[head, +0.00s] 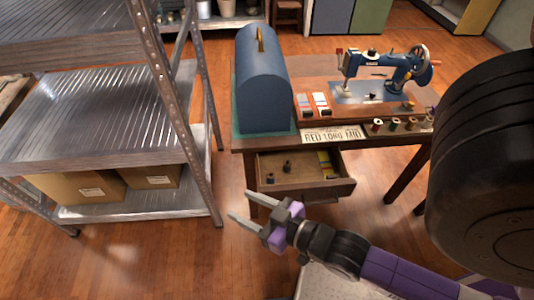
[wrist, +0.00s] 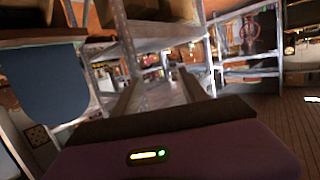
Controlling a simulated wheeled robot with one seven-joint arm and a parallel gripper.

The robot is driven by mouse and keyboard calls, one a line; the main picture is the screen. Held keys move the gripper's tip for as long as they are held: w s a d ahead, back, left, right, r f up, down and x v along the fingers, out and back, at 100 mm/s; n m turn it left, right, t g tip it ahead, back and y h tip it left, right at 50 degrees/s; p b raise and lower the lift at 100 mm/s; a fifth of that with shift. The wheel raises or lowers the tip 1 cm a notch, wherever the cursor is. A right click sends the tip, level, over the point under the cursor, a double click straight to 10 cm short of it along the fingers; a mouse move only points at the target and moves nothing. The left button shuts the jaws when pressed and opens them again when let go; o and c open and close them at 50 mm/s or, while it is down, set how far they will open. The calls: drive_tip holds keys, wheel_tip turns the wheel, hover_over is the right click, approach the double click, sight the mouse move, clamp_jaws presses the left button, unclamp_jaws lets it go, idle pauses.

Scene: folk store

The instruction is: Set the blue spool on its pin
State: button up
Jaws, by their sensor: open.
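Several small spools stand in a row on the front right edge of the sewing table; a dark red one (head: 377,126) and a green one (head: 394,125) show. The open drawer (head: 318,192) below holds two small dark spool-like pieces, one near the front left (head: 270,179) and one farther back (head: 287,166), and a yellow item (head: 325,163). I cannot tell which spool is blue. No empty pin can be made out. My gripper (head: 238,204) is open and empty, in front of and left of the drawer. Its two fingers also show in the wrist view (wrist: 158,88), apart with nothing between.
A metal shelf rack (head: 205,140) with cardboard boxes (head: 80,186) stands close at left. On the table (head: 400,139) are a blue domed cover (head: 263,85), a blue sewing machine (head: 385,70) and a sign (head: 333,134) reading roughly "RED LONG MID". Floor before the drawer is open.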

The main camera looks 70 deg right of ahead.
drive_tip(key=w+d+f+m+g+h+p, duration=0.1)
drive_tip(key=w+d+m+g+h+p, duration=0.15)
drive_tip(key=d, duration=0.45)
drive_tip(key=w+d+f+m+g+h+p, duration=0.1)
drive_tip(key=w+d+f+m+p, duration=0.2)
drive_tip(key=d, duration=0.4)
drive_tip(key=m+g+y+p, duration=0.5)
drive_tip(key=m+g+y, duration=0.45)
drive_tip(key=m, duration=0.75)
hover_over(271, 174)
wheel_tip(271, 174, down, 8)
drive_tip(key=r+g+h, duration=0.1)
drive_tip(key=g+h, duration=0.1)
drive_tip(key=shift+n, duration=0.25)
drive_tip(key=f+b, duration=0.6)
drive_tip(key=f, duration=0.1)
drive_tip(key=shift+s+a+b, duration=0.1)
drive_tip(key=shift+a+b, duration=0.2)
drive_tip(key=shift+a, duration=0.1)
drive_tip(key=shift+f+b, duration=0.9)
drive_tip(key=shift+f, duration=0.75)
drive_tip(key=shift+r+p, duration=0.1)
drive_tip(key=shift+p, duration=0.2)
drive_tip(key=c, duration=0.8)
